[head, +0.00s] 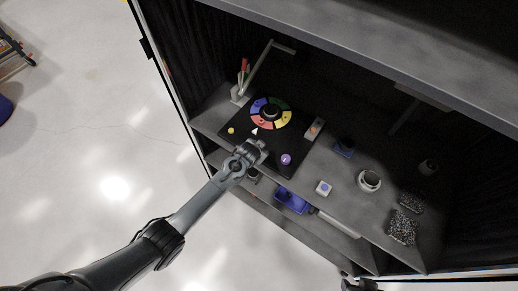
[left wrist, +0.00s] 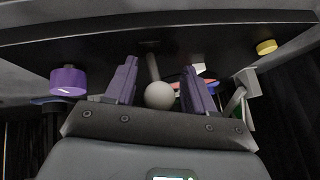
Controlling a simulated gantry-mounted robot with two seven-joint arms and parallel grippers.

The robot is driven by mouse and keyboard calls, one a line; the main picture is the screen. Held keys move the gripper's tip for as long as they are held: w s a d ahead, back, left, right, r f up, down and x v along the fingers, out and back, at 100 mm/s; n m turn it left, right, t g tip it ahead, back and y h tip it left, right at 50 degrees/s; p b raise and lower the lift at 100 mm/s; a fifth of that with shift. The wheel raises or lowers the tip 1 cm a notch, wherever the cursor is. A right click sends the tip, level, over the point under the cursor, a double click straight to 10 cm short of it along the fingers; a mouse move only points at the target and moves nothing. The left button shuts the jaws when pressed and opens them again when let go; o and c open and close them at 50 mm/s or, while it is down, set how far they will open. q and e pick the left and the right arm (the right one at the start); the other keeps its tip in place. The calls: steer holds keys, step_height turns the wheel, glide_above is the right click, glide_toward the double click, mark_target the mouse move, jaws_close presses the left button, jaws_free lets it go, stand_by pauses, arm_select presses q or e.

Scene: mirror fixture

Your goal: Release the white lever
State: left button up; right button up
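The lever shows in the left wrist view as a pale grey-white ball knob (left wrist: 159,95) on a thin stem that rises toward the front edge of a black panel (left wrist: 95,32). My left gripper (left wrist: 159,84) is open, with one finger on each side of the knob and a visible gap to each. In the head view my left gripper (head: 257,149) is at the front edge of the black panel (head: 283,165) and hides the lever. My right gripper is in neither view.
The panel carries a coloured wheel (head: 270,113), a purple knob (head: 286,159) and a yellow knob (head: 231,130). A blue bin (head: 291,200) sits below.

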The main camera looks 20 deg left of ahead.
arm_select(q)
steer(key=shift+r, duration=0.1)
steer(key=shift+s+d+r, duration=0.1)
steer(key=shift+s+r, duration=0.2)
steer(key=shift+r, duration=0.05)
steer(key=v, duration=0.9)
steer(key=shift+s+r+p, duration=0.25)
steer(key=shift+s+p, duration=0.05)
